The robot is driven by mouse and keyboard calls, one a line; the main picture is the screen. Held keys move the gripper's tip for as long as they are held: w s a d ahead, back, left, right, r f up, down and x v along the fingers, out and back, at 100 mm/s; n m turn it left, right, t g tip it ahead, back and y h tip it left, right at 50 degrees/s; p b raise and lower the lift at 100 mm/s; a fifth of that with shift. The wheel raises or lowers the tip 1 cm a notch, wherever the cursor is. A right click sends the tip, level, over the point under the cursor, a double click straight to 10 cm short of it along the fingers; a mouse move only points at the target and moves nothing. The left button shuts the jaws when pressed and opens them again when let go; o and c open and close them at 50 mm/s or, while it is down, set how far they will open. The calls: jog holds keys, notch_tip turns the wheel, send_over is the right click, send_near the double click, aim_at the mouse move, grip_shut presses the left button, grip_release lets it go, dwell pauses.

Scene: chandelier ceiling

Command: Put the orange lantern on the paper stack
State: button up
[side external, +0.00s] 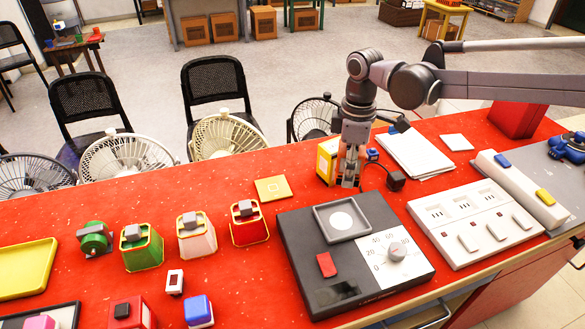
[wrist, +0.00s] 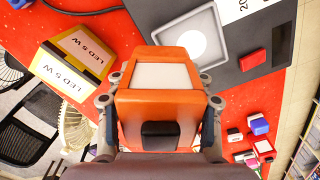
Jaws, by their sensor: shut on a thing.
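The orange lantern (wrist: 158,104) fills the middle of the wrist view, with a pale top panel and a dark block at its near side. My gripper (wrist: 160,92) is shut on it, one finger on each side. In the side external view my gripper (side external: 349,181) points down behind the black scale, and only slivers of orange show between its fingers. I cannot tell whether the lantern touches the table. The white paper stack (side external: 415,157) lies flat on the red table, right of my gripper, with nothing on it.
A yellow LED box (side external: 326,161) stands close left of my gripper. The black scale (side external: 308,262) with a grey tray is in front. A white switch panel (side external: 474,222) lies to the right. Red, pink and green lanterns (side external: 142,250) stand left.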

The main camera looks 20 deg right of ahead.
jog(key=w+d+m, duration=0.3)
jog(key=d+m, duration=0.3)
jog(key=d, duration=1.4)
jog(key=w+d+m, duration=0.2)
jog(key=d+m, duration=0.4)
jog(key=d, duration=1.5)
send_over(420, 155)
notch_tip(420, 155, down, 6)
jog(key=shift+r, duration=0.1)
jog(key=shift+f, duration=2.05)
jog(key=o, duration=1.6)
jog(key=shift+f, duration=0.15)
jog(key=shift+c, duration=0.2)
